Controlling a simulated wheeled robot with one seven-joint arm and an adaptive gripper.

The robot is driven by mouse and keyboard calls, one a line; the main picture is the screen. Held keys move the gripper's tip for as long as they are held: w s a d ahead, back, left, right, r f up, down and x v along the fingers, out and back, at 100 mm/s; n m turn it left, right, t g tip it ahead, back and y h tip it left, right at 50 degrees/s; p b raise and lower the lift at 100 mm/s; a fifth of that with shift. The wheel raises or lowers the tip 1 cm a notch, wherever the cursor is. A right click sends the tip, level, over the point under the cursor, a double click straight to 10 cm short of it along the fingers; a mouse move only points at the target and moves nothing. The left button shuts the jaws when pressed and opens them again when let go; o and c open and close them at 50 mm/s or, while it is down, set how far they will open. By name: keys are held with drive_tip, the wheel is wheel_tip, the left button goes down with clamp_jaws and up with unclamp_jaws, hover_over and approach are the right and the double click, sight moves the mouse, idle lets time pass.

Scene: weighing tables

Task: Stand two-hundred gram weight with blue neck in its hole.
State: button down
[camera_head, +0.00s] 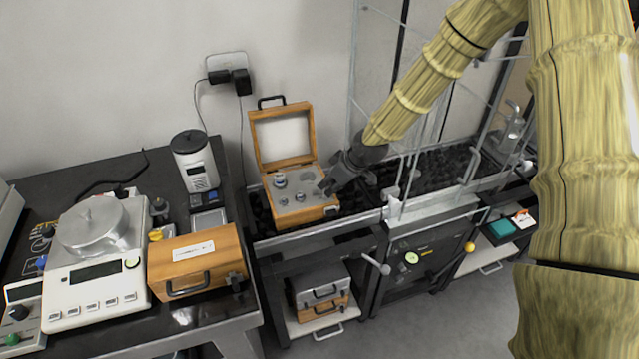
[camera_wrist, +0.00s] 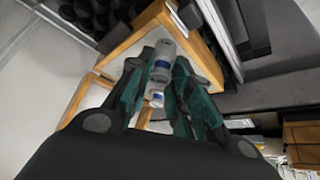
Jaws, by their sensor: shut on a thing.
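An open wooden weight box (camera_head: 306,217) stands on the dark bench, its lid raised at the back. Its grey insert has holes, and metal weights (camera_head: 280,180) stand at its left. My gripper (camera_head: 326,186) is over the right side of the insert. In the wrist view my gripper (camera_wrist: 161,88) is shut, with teal finger pads on either side of a shiny metal weight with a blue neck (camera_wrist: 162,62). A second blue-banded metal shape (camera_wrist: 156,95) shows just below it; I cannot tell if it is a separate weight. The held weight's base is not clear against the insert.
At left, a balance (camera_head: 95,270), a closed wooden case (camera_head: 197,262) and a cylindrical device (camera_head: 193,160) stand on a black table. A glass-and-metal enclosure (camera_head: 430,215) is close at right of the box. More cases (camera_head: 318,290) sit on the shelf below.

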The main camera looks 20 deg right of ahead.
drive_tip(key=w, duration=0.1)
drive_tip(key=w+a, duration=0.1)
drive_tip(key=w, duration=0.1)
drive_tip(key=w+a+p, duration=0.1)
drive_tip(key=shift+w+f, duration=0.15)
drive_tip(key=shift+f, duration=0.1)
drive_tip(key=shift+d+f+p, duration=0.1)
drive_tip(key=shift+f+p, duration=0.5)
drive_tip(key=shift+f, duration=1.15)
drive_tip(key=shift+f, duration=0.3)
drive_tip(key=shift+s+f+b, duration=0.35)
drive_tip(key=shift+s+b, duration=0.05)
drive_tip(key=c, duration=1.3)
unclamp_jaws()
drive_tip(key=shift+f, duration=0.25)
drive_tip(key=shift+w, duration=0.1)
drive_tip(key=shift+w+r, duration=0.15)
drive_tip(key=shift+r, duration=0.1)
